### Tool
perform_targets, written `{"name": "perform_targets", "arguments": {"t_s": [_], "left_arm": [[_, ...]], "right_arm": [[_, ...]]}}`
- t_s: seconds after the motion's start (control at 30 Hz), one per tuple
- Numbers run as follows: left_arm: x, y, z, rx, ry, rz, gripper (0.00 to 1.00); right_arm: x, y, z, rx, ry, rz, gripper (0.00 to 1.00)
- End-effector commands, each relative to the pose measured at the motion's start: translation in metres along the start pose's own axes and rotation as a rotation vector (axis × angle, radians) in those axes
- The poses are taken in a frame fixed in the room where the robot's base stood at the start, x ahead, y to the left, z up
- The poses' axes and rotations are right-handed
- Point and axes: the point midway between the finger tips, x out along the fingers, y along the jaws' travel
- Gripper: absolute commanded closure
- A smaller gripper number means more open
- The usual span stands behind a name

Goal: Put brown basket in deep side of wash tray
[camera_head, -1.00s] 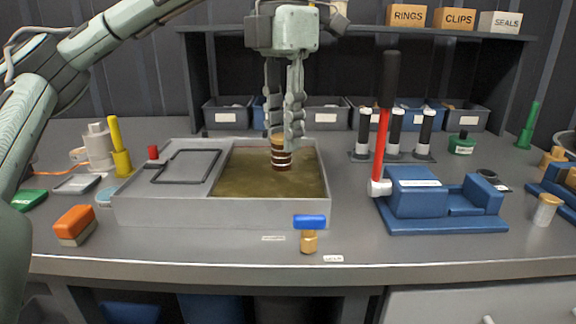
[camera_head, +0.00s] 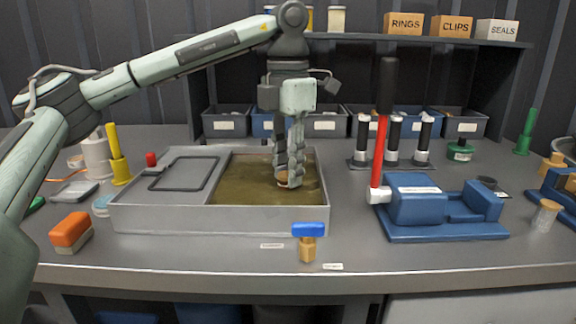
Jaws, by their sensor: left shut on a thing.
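The grey wash tray (camera_head: 220,219) stands on the bench, with a shallow side at left, marked by a black frame, and a deep side at right filled with murky brown liquid (camera_head: 240,190). My left gripper (camera_head: 288,176) points down into the deep side, shut on the brown basket (camera_head: 284,182). Only the basket's top shows between and below the fingers; its lower part is hidden in the liquid. My right gripper is not in view.
An orange brush (camera_head: 71,229) lies left. Grey bins (camera_head: 326,121) line the back.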

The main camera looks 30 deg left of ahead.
Motion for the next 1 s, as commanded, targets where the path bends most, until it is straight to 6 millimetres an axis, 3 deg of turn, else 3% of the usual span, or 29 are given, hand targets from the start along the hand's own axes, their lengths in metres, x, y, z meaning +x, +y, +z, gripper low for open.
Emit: {"name": "perform_targets", "arguments": {"t_s": [0.17,0.2,0.37,0.77,1.0], "left_arm": [[0.003,0.0,0.0,0.0,0.0,0.0,0.95],[0.003,0.0,0.0,0.0,0.0,0.0,0.74],[0.003,0.0,0.0,0.0,0.0,0.0,0.55],[-0.004,0.0,0.0,0.0,-0.001,0.0,0.55],[-0.051,-0.001,0.002,0.001,-0.004,0.001,0.55]], "right_arm": [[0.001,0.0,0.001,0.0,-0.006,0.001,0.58],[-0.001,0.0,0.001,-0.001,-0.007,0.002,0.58],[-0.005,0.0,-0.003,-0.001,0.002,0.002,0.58],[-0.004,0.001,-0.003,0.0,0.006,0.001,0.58],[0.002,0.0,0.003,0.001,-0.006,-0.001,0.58]]}}
